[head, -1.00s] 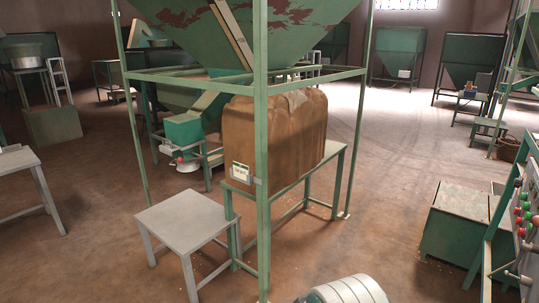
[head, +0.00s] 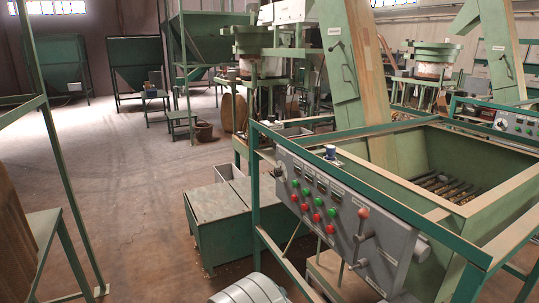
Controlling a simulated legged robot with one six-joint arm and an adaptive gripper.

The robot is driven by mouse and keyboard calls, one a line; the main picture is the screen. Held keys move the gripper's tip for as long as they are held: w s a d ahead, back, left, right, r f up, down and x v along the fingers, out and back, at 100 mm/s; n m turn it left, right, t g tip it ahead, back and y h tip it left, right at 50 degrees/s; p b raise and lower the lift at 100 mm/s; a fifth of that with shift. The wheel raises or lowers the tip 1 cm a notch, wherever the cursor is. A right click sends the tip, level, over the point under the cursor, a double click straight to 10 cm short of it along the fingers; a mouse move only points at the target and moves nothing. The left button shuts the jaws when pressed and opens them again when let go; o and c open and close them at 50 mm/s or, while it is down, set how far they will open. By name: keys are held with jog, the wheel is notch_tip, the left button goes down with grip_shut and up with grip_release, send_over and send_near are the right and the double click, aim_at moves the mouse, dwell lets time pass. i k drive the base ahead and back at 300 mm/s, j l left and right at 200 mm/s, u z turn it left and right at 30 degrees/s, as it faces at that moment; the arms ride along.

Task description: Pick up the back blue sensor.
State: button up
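A small blue and white object (head: 330,152) stands upright on the near machine's frame, just above the control panel. It may be a blue sensor, but it is too small to be sure. Another small bluish item (head: 155,77) sits far back on a green stand, too small to make out. I cannot tell which of them is the back blue sensor. My gripper is not in view. Only a rounded grey part, probably of my own arm, shows at the bottom edge.
The grey control panel (head: 352,222) has red and green buttons and a lever. Its green hopper (head: 440,160) fills the right side. Green boxes (head: 222,215) stand left of it. A basket (head: 204,132) is further back. Open floor (head: 130,190) lies left of centre.

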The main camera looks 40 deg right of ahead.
aim_at(330, 150)
jog(key=i+z, duration=0.5)
jog(key=i, duration=0.2)
jog(key=i+j+z, duration=0.15)
jog(key=i+z, duration=0.3)
jog(key=i, duration=0.25)
